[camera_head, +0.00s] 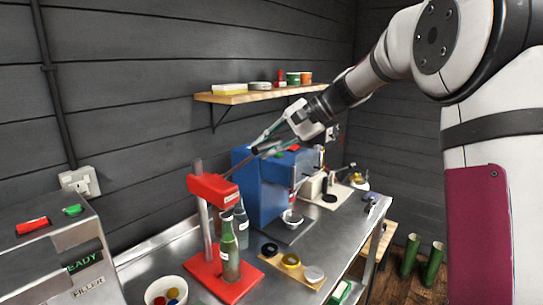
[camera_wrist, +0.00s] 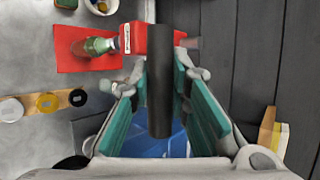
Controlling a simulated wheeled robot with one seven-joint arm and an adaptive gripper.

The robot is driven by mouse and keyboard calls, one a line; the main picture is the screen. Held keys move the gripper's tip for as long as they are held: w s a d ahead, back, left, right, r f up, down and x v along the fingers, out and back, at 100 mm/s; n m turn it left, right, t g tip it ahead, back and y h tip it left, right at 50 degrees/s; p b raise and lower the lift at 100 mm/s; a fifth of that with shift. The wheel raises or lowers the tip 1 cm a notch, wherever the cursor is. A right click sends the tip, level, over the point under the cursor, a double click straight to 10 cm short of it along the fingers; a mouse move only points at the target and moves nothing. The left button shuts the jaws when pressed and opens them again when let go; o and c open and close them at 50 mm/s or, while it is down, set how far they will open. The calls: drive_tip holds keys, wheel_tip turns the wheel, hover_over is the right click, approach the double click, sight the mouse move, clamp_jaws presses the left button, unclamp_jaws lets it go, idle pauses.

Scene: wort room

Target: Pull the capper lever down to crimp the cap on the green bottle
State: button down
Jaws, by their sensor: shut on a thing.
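The red bottle capper (camera_head: 213,190) stands on its red base (camera_head: 203,268) on the steel bench. The green bottle (camera_head: 229,255) stands upright on that base under the capper head; whether its cap is crimped is too small to tell. The dark capper lever (camera_head: 245,163) slants up and right from the head. My gripper (camera_head: 264,143) is at the lever's upper end. In the wrist view the lever (camera_wrist: 159,85) lies between my teal fingers, and the green bottle (camera_wrist: 97,46) shows beside the capper head (camera_wrist: 133,39). My gripper is shut on the lever.
A blue machine (camera_head: 258,190) stands close behind and right of the capper. A wooden strip (camera_head: 273,262) with several round pieces and a white bowl (camera_head: 150,293) lie in front. A grey filler box (camera_head: 60,255) stands left. A wall shelf (camera_head: 235,97) hangs above.

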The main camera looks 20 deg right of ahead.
drive_tip(key=shift+w+a+r, duration=0.1)
drive_tip(key=shift+r, duration=0.05)
drive_tip(key=c, duration=1.5)
unclamp_jaws()
drive_tip(key=shift+w, duration=0.1)
drive_tip(key=v, duration=1.2)
drive_tip(key=shift+a, duration=0.1)
